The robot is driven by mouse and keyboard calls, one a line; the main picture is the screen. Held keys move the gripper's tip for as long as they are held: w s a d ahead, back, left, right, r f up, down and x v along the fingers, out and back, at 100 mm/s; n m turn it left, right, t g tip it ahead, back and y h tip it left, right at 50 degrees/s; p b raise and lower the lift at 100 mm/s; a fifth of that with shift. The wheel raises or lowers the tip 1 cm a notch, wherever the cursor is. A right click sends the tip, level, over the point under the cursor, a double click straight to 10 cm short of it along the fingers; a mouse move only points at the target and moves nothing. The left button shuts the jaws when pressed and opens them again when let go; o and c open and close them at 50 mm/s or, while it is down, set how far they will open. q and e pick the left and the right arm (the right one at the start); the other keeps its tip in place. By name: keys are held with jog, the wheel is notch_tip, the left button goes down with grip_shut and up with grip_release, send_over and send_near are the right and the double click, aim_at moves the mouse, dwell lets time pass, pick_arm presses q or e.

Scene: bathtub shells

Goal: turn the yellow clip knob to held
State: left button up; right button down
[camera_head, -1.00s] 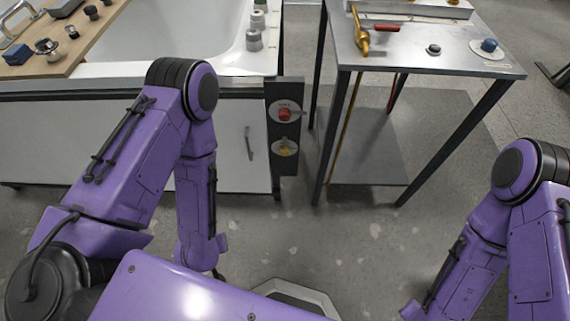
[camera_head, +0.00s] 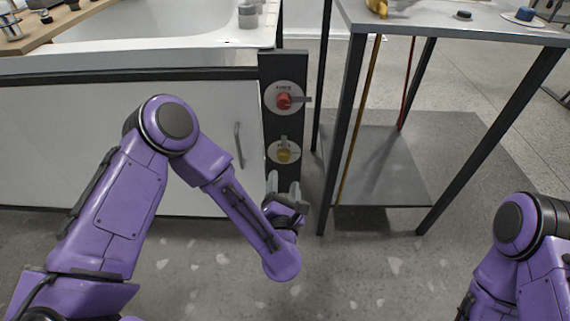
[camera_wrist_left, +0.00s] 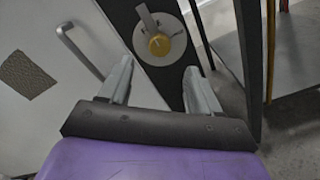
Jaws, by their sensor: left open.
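The yellow clip knob (camera_head: 284,155) sits on a round pale plate, low on the dark vertical panel at the end of the tub front. Its grey lever points up in the head view. In the left wrist view the knob (camera_wrist_left: 159,44) lies ahead of the fingers, its lever tilted to the upper left. My left gripper (camera_head: 283,184) is open and empty, just below the knob and apart from it. In the left wrist view its two fingers (camera_wrist_left: 160,82) are spread on either side below the plate. My right gripper is out of view; only its arm shows at the right.
A red knob (camera_head: 284,101) with a grey lever is above the yellow one on the same panel (camera_head: 269,72). A cabinet handle (camera_head: 239,145) is to the left. A metal table (camera_head: 450,24) stands close at the right. The floor in front is clear.

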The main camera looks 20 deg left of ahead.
aim_at(284, 159)
pick_arm(q)
jog(key=b+x, duration=0.1)
jog(key=x, duration=0.7)
jog(key=shift+w+a+f, duration=0.1)
jog(key=shift+w+a, duration=0.05)
jog(key=shift+w, duration=0.05)
jog(key=c, duration=1)
